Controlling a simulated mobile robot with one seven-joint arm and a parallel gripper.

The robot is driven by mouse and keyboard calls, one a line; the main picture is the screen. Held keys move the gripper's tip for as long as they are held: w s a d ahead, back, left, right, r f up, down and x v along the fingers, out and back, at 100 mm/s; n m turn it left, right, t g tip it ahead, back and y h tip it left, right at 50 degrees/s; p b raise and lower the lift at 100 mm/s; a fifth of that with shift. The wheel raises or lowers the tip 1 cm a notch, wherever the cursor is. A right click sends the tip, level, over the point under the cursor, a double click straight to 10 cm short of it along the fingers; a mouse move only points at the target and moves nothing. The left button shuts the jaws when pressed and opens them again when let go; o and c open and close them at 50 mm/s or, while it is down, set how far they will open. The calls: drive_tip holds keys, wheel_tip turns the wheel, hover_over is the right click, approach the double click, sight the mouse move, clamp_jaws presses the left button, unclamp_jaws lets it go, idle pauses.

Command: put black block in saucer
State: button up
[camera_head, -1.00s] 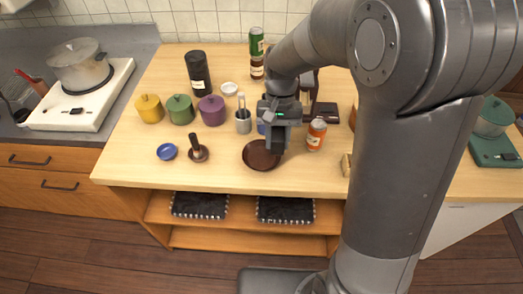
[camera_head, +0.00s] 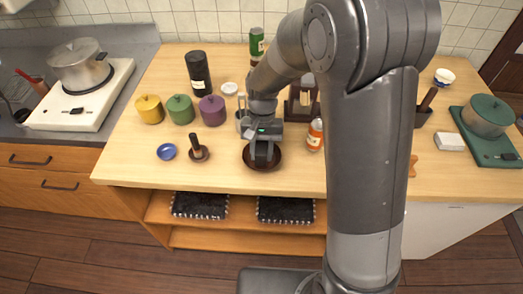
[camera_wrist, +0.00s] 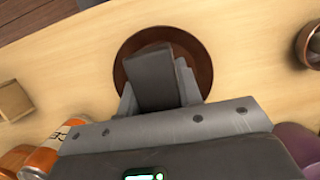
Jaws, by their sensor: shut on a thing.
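The brown round saucer (camera_head: 247,162) is near the front of the wooden counter. Its dark rim (camera_wrist: 203,62) also shows in the wrist view. My gripper (camera_head: 262,160) is low over the saucer, pointing down. In the wrist view my gripper (camera_wrist: 157,88) has a finger on each side of the black block (camera_wrist: 152,68) and is shut on it. The block is over the inside of the saucer. I cannot tell whether its underside touches the saucer, as my gripper hides part of both.
An orange can (camera_head: 315,134) stands close to the right of the saucer. A dark pestle-like item (camera_head: 197,150) and a small blue dish (camera_head: 166,151) are to the left. Yellow, green and purple pots (camera_head: 212,108) stand behind. The counter front left is clear.

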drive_tip(key=shift+f, duration=0.3)
drive_tip(key=shift+s+f, duration=0.1)
drive_tip(key=shift+f, duration=0.2)
drive_tip(key=o, duration=1)
drive_tip(key=shift+o, duration=0.2)
drive_tip(key=v, duration=1.3)
drive_tip(key=shift+r, duration=0.25)
drive_tip(key=s+d+r+t, duration=0.4)
drive_tip(key=s+d+r, duration=0.1)
drive_tip(key=s+d, duration=0.4)
drive_tip(key=s+d+r+t, duration=0.4)
drive_tip(key=s+d+r, duration=0.1)
drive_tip(key=s+d, duration=0.4)
drive_tip(key=shift+r+t, duration=0.3)
drive_tip(key=shift+t, duration=0.1)
